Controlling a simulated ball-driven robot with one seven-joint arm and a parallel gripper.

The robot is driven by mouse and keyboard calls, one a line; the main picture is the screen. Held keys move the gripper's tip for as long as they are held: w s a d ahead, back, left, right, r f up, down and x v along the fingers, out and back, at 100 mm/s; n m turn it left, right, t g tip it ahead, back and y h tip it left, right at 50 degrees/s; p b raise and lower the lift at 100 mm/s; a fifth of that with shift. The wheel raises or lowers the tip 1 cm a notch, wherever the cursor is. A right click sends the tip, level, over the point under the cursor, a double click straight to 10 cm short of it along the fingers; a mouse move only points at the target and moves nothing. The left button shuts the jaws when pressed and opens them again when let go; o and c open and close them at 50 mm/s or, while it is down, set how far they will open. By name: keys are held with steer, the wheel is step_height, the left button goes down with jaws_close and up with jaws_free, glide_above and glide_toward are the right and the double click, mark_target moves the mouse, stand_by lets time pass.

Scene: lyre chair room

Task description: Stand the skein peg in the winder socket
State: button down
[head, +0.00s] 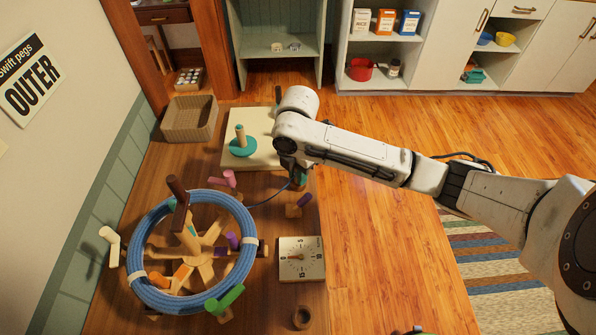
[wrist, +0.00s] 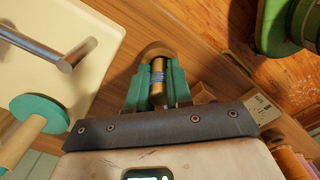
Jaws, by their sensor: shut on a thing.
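My gripper (wrist: 158,88) is shut on a brown cylindrical peg (wrist: 158,72) with a grey band, held between its green fingers. A rounded brown shape (wrist: 155,50) shows just past the fingertips; I cannot tell whether it is part of the peg. In the head view my gripper (head: 299,181) is above the table's right edge, and the arm hides much of the peg. The wooden winder (head: 205,243) stands on the table with a blue skein (head: 142,215) around it and several coloured pegs on its arms. I cannot tell which opening is the socket.
A cream board (head: 265,150) carries a teal disc (head: 243,147) with an upright post. A wall sign (head: 30,82) reads "Swift pegs OUTER". A box (head: 190,120) stands behind.

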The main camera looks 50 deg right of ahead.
steer(key=c, duration=0.9)
jaws_free()
steer(key=shift+c, duration=0.2)
step_height(320, 180, up, 11)
steer(key=shift+f, duration=0.15)
